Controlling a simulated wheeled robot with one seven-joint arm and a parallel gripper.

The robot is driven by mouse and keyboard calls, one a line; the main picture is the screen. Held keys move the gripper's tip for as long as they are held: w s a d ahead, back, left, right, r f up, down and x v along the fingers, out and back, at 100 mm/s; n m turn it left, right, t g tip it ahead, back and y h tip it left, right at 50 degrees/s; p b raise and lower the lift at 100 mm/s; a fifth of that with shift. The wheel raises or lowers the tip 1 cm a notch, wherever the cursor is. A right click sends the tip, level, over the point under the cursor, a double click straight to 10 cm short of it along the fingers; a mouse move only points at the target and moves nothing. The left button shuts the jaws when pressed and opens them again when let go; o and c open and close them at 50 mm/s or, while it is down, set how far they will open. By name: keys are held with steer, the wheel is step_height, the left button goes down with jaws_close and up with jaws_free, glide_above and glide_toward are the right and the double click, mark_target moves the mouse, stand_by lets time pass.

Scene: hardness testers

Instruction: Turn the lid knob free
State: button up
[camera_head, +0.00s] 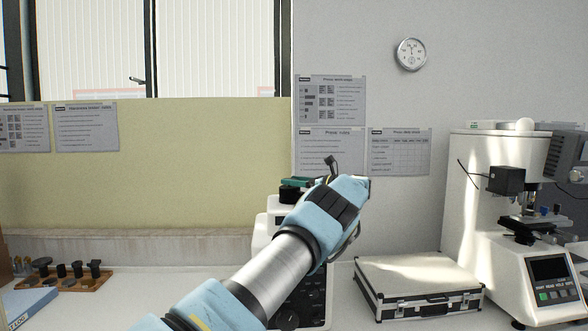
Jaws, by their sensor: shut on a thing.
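A white machine (260,232) with a dark front panel of controls (310,300) stands on the bench, largely hidden behind my arm. A black and green part (296,184) shows at its top, just left of my wrist; I cannot tell if it belongs to the lid. My gripper (345,200) is over the machine's upper right, turned away from the camera, with its fingers hidden by my own blue arm housing. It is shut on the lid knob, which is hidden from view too.
A silver case (418,288) lies on the bench just right of the machine. A hardness tester (490,215) stands at the far right. At the left are a wooden rack with black pieces (68,280) and a blue box (28,305). The bench between rack and machine is clear.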

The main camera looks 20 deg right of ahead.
steer(key=shift+a+f+g+y+p, duration=0.15)
steer(key=shift+f+g+y+p, duration=0.2)
steer(key=shift+p, duration=0.35)
steer(key=o, duration=1)
steer(key=shift+w+r, duration=0.1)
steer(key=o, duration=0.4)
steer(key=shift+r, duration=0.1)
steer(key=shift+c, duration=0.2)
steer(key=b+v, duration=0.1)
steer(key=v, duration=1)
steer(key=shift+b, duration=0.4)
